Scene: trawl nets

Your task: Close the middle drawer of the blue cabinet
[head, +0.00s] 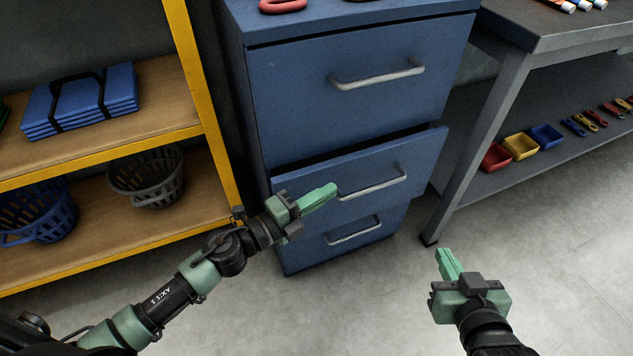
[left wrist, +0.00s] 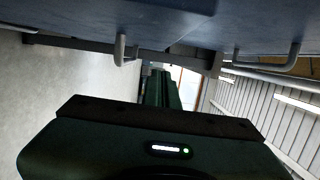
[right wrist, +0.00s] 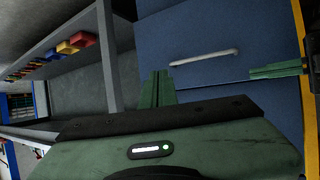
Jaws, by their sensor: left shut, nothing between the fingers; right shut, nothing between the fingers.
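The blue cabinet (head: 262,125) has three drawers with grey bar handles. Its middle drawer (head: 420,158) stands out from the body, with a dark gap above its front. Its handle (head: 372,188) is on that front. My left gripper (head: 329,190) is shut and empty, in front of the middle drawer by the handle's left end; whether it touches cannot be told. Its fingers also show in the right wrist view (right wrist: 277,70). My right gripper (head: 446,257) is shut and empty over the floor, right of the cabinet and apart from it.
A yellow-framed shelf (head: 205,100) with baskets stands left of the cabinet. A grey workbench (head: 490,125) with small bins and tools on its lower shelf stands right, one leg close to the cabinet. The floor (head: 560,250) in front is clear.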

